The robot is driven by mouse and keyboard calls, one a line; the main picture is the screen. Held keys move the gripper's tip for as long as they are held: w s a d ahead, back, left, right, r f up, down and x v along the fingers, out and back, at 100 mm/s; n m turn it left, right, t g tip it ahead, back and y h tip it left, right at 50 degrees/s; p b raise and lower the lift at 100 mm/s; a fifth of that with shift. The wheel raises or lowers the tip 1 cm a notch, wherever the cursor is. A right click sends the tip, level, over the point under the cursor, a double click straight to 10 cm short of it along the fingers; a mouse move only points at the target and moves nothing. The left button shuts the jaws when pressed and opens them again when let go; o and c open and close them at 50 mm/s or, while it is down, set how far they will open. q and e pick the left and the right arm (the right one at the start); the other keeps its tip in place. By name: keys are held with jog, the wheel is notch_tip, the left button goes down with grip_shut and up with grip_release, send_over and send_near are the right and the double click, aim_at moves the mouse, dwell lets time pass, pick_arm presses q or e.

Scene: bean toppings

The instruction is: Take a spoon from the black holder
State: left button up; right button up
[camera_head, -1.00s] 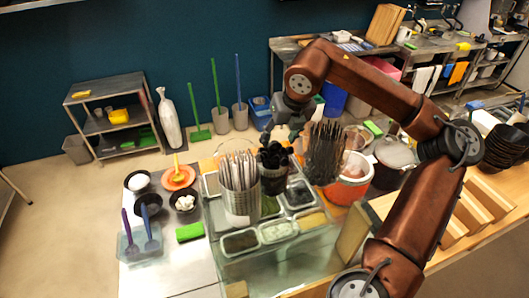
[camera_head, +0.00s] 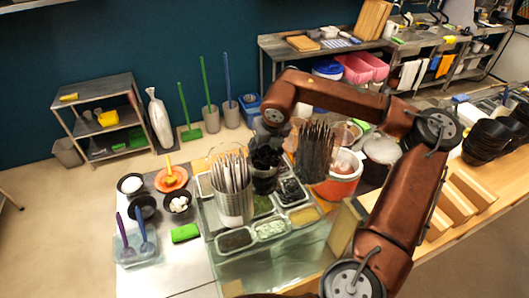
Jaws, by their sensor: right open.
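The black holder (camera_head: 264,184) stands among the toppings, between a metal can of light utensils and a can of dark sticks. Black spoons (camera_head: 265,157) stick up out of it. My right gripper (camera_head: 268,138) is open, pointing down just above and behind the spoon tops. Its fingers are small and dark against the spoons, so I cannot tell whether they touch one. My left gripper is not in view.
The metal can of utensils (camera_head: 232,195) is close on the left, the can of dark sticks (camera_head: 314,150) close on the right. Topping trays (camera_head: 270,229) lie in front. An orange-and-white bucket (camera_head: 340,180) stands farther right.

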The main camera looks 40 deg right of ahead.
jog(key=shift+c, duration=0.5)
jog(key=c, duration=0.9)
